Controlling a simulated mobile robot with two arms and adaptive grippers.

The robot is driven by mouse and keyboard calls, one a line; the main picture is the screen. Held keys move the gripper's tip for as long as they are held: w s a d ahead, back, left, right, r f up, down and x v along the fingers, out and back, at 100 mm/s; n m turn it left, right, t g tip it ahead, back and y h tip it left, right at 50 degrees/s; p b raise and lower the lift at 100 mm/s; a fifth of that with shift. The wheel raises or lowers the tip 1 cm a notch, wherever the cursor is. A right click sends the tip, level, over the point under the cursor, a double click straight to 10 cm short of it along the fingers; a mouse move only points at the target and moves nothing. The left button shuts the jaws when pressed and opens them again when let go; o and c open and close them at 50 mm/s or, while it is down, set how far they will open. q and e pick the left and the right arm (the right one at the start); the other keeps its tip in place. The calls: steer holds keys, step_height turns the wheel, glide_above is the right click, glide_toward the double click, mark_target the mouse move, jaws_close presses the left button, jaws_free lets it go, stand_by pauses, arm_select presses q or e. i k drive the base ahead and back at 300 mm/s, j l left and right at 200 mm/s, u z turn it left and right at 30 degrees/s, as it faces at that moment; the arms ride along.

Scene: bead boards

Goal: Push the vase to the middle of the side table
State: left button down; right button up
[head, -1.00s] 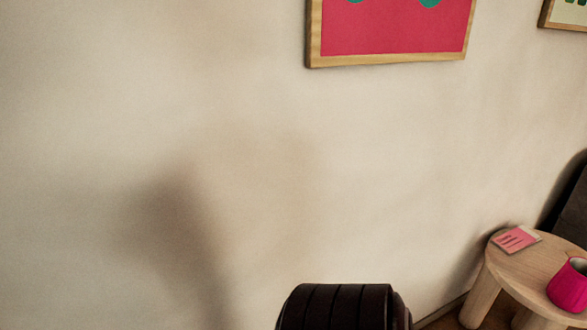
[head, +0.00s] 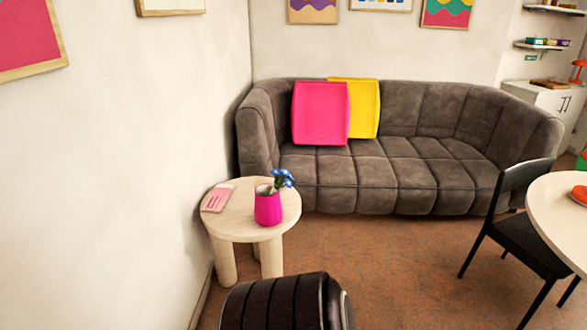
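A magenta vase (head: 268,208) with blue flowers stands upright on the round, light wooden side table (head: 230,222). It is right of the table's centre, near the right and front part of the top. The table stands on the floor beside the left wall, in front of the sofa's left end. Neither of my grippers shows in the head view.
A pink card or booklet (head: 217,198) lies on the left of the tabletop. A grey sofa (head: 400,175) with a pink cushion (head: 320,113) and a yellow cushion (head: 366,108) is behind. A black chair (head: 520,230) and white table (head: 560,222) stand right.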

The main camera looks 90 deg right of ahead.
mark_target(268, 210)
steer(key=z, duration=2.6)
steer(key=i+u, duration=0.1)
steer(key=i, duration=0.45)
